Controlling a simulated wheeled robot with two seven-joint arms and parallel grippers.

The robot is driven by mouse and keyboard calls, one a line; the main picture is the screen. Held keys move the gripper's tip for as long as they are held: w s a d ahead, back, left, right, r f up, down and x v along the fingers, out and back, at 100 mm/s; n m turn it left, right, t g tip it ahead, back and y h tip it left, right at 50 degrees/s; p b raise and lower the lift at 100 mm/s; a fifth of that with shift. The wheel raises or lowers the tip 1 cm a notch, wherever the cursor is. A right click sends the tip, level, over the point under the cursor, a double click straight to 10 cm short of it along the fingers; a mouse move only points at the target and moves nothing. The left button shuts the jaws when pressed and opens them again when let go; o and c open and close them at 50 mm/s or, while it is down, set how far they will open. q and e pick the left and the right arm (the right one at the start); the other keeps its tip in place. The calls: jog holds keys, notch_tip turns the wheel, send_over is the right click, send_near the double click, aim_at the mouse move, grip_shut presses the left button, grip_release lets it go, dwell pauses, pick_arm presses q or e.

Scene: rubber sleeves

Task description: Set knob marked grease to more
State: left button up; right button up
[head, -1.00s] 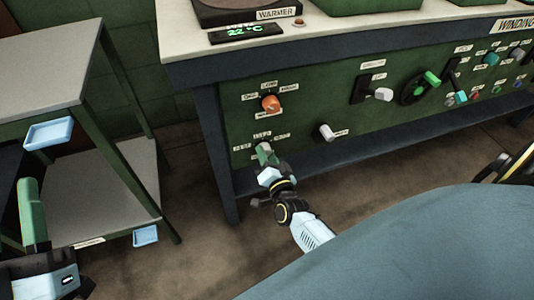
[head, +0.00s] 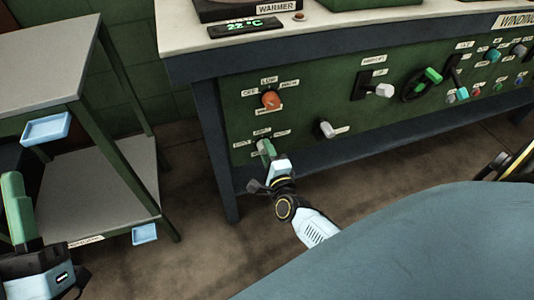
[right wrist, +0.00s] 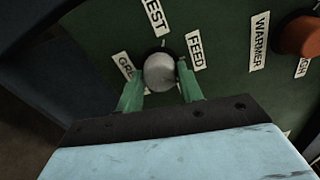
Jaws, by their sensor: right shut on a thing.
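A round grey-white knob (right wrist: 159,72) sits on the green panel in the right wrist view, between the two green fingers of my right gripper (right wrist: 160,92). My right gripper is shut on this knob. Labels around it read FEED (right wrist: 195,50), one ending in EST (right wrist: 154,18), and one starting with GR (right wrist: 126,66), partly hidden by a finger. The knob's pointer direction cannot be told. In the head view my right gripper (head: 268,150) is at the panel's lower left, covering most of the knob. My left gripper (head: 20,210) is at the lower left, away from the panel; its opening is unclear.
An orange knob (head: 271,100) with its labels is just above on the panel. A grey shelf cart (head: 45,60) with blue trays stands at the left.

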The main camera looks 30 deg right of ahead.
pick_arm(q)
jog(key=shift+s+a+r+t+b, duration=0.2)
jog(key=shift+s+r+t+b, duration=0.15)
jog(key=shift+s+t+b, duration=0.45)
pick_arm(e)
jog(key=shift+m, duration=2)
jog(key=o, duration=1)
pick_arm(q)
jog(key=w+f+g+y+p, duration=0.1)
jog(key=w+f+g+p, duration=0.2)
jog(key=f+g+p, duration=0.1)
jog(key=shift+w+d+f+g, duration=0.2)
jog(key=shift+w+f+g, duration=0.2)
jog(key=shift+f+g, duration=0.5)
pick_arm(e)
jog(key=shift+v, duration=6.75)
